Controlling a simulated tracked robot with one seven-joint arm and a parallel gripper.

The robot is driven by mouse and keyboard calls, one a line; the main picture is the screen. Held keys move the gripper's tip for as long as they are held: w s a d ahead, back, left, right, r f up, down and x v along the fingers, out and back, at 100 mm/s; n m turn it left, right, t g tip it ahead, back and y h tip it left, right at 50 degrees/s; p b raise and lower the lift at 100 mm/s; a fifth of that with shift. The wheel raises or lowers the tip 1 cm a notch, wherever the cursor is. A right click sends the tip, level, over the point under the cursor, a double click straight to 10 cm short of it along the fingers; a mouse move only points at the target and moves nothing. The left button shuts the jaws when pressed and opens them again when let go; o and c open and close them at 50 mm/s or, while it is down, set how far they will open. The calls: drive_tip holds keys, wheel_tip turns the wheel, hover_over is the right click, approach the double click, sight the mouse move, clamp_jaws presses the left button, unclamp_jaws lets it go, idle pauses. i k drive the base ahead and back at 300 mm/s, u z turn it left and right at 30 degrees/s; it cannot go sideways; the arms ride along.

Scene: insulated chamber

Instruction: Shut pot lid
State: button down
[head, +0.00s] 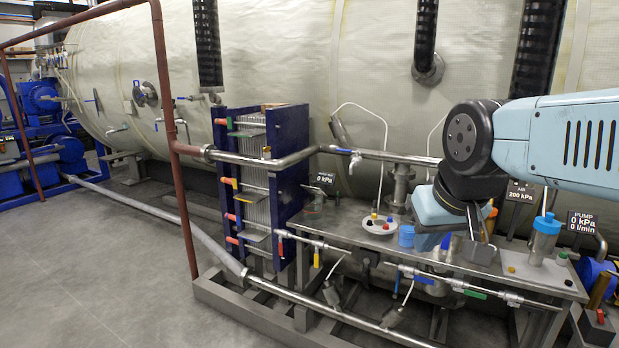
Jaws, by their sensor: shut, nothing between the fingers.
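My gripper (480,234) is shut and empty. It points down over the right part of the metal bench, close above a small grey box (478,252); I cannot tell whether they touch. No pot with a hinged lid can be made out clearly. A small blue cup-like vessel (406,236) stands on the bench left of my gripper.
The metal bench (345,222) carries a white plate (378,226) with small coloured pieces. Pipes and coloured valve handles run along its front edge. A blue plate stack (290,165) stands left of it. Grey floor (100,260) is open at left.

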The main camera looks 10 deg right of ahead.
sight(312, 190)
drive_tip(key=u, duration=0.35)
drive_tip(key=i, duration=1.8)
drive_tip(key=z, duration=0.4)
